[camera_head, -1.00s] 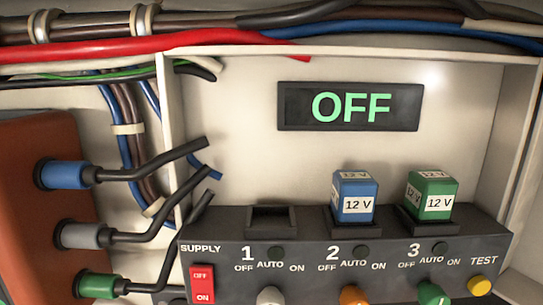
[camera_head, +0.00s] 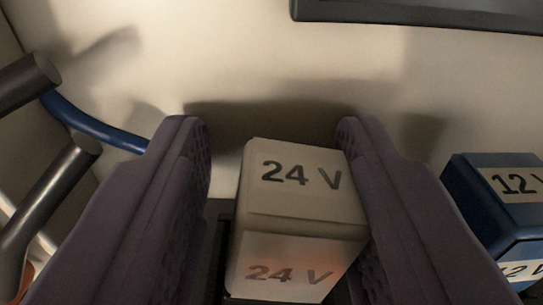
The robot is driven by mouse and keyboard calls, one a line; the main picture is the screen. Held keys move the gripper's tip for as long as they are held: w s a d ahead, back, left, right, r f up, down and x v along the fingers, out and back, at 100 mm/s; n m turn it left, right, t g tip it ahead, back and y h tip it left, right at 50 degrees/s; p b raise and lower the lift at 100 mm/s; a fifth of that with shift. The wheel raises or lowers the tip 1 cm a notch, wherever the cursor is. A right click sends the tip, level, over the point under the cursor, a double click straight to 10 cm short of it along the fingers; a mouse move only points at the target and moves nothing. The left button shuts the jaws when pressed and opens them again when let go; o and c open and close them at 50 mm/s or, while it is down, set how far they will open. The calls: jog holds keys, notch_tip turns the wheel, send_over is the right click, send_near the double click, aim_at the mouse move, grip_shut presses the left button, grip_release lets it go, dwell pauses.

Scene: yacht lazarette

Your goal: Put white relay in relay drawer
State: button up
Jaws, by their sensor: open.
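The white relay (camera_head: 296,215), labelled 24 V on its top and front, stands between the two fingers of my gripper (camera_head: 272,135). My gripper is open. The right finger is very close to the relay's right side, and I cannot tell whether it touches. A gap shows between the left finger and the relay. A dark socket edge (camera_head: 222,235) shows by the relay's lower left; the relay's base is hidden. The relay drawer is not in view.
A blue 12 V relay (camera_head: 497,205) stands close to the right of my right finger. Dark cable ends (camera_head: 30,85) and a blue wire (camera_head: 100,133) are at the left. The dark display's lower edge (camera_head: 425,14) is above, on the pale back wall.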

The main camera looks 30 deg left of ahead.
aim_at(245, 282)
jog(key=shift+o, duration=0.9)
jog(key=shift+s+f, duration=0.1)
jog(key=b+v, duration=0.2)
jog(key=v, duration=0.5)
jog(key=shift+d+b, duration=0.2)
jog(key=shift+b, duration=0.2)
jog(key=b+x, duration=0.2)
jog(key=x, duration=0.5)
jog(key=shift+a+b, duration=0.2)
jog(key=shift+b, duration=0.15)
jog(key=shift+a, duration=0.1)
